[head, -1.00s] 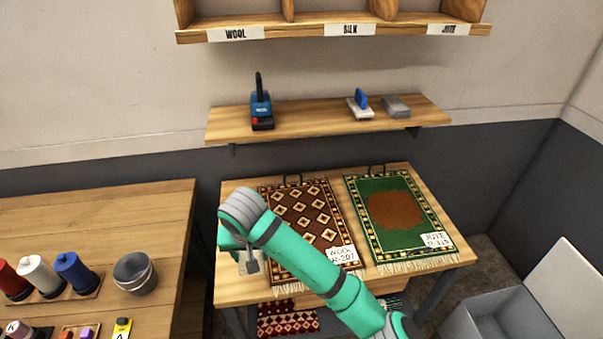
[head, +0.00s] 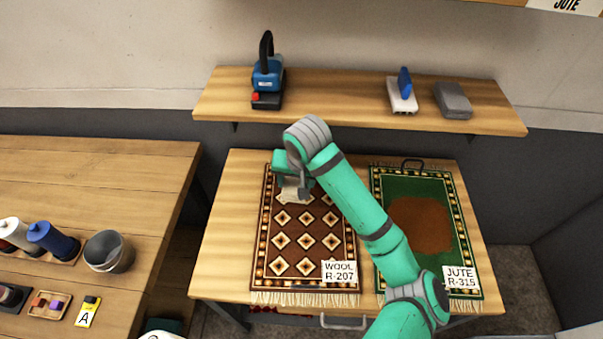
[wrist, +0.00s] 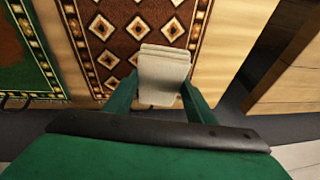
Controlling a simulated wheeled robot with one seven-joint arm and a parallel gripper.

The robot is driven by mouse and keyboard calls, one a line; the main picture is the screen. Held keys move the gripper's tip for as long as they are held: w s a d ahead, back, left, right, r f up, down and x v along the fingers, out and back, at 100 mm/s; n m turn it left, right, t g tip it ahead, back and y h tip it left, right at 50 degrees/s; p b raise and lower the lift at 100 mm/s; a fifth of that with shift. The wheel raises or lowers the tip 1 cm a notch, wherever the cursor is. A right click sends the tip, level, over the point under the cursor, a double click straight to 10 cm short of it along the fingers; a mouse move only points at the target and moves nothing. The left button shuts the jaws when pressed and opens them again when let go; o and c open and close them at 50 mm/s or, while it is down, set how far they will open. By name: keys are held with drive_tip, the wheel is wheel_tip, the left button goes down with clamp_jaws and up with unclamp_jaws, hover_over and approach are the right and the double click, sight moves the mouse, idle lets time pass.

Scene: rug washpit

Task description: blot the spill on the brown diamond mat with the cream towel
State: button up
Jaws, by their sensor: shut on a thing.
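The brown diamond mat (head: 306,240), labelled WOOL R-207, lies on the table; it also fills the top of the wrist view (wrist: 123,55). My gripper (wrist: 158,98) is shut on the folded cream towel (wrist: 163,70), which sits between its two fingers. In the head view the towel (head: 293,194) is at the far end of the brown mat, just below my gripper (head: 291,181). I cannot tell whether the towel touches the mat. I cannot make out a spill on the visible part of the mat; my gripper and towel hide part of its far end.
A green mat (head: 380,190) with a brown centre, labelled JUTE R-315, lies to the right, partly behind my arm. A wall shelf (head: 340,105) holds a blue tool (head: 267,77), a brush (head: 402,95) and a grey block (head: 453,100). A left bench (head: 120,180) carries a metal cup (head: 108,252).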

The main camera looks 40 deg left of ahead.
drive_tip(key=shift+s+f, duration=0.1)
drive_tip(key=shift+f, duration=3.65)
drive_tip(key=shift+f, duration=0.65)
drive_tip(key=shift+r, duration=0.15)
drive_tip(key=shift+r, duration=3.4)
drive_tip(key=w+d+r, duration=0.2)
drive_tip(key=w+d, duration=0.2)
drive_tip(key=d, duration=0.3)
drive_tip(key=shift+a+f, duration=0.15)
drive_tip(key=shift+f, duration=1.8)
drive_tip(key=shift+a+f, duration=0.15)
drive_tip(key=shift+f, duration=1.8)
